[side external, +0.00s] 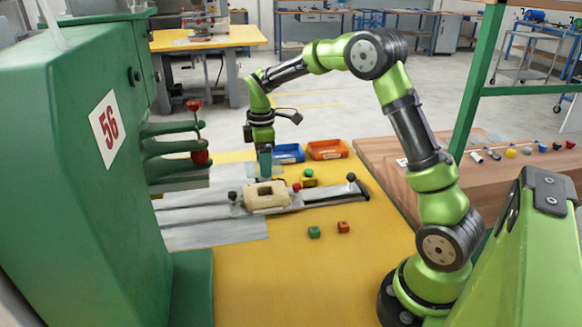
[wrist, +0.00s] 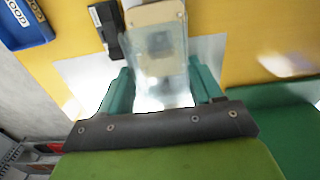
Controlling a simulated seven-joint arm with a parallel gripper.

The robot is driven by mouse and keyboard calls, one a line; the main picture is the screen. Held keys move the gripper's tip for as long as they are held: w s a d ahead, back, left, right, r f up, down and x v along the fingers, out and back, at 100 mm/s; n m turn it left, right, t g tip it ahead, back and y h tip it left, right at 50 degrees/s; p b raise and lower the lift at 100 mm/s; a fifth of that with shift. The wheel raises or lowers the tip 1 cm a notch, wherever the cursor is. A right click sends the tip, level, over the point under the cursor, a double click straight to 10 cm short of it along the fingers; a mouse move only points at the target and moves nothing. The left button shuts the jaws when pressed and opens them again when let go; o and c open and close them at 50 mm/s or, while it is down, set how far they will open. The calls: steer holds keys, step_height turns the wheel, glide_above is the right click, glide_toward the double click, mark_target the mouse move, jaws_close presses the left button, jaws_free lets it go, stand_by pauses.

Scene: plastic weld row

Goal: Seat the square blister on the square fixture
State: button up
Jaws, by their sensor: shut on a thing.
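My gripper (side external: 265,162) points down in the side view, just behind and above the cream square fixture (side external: 264,196). In the wrist view its two teal fingers (wrist: 163,85) are shut on the clear square blister (wrist: 160,72). The blister is see-through, so its exact edges are hard to tell. In the wrist view it overlaps part of the fixture (wrist: 155,13), whose far end shows past it. The fixture has a square opening on top and stands on a grey metal slide. I cannot tell whether blister and fixture touch.
A green machine (side external: 80,150) marked 56 stands at the left. A blue bin (side external: 288,153) and an orange bin (side external: 327,149) stand behind the fixture. A green cube (side external: 313,232) and a red cube (side external: 343,227) lie in front.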

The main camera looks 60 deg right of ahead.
mark_target(265, 181)
steer(key=shift+f, duration=2)
steer(key=shift+f, duration=1.35)
steer(key=o, duration=0.9)
steer(key=c, duration=0.4)
steer(key=shift+r, duration=3.5)
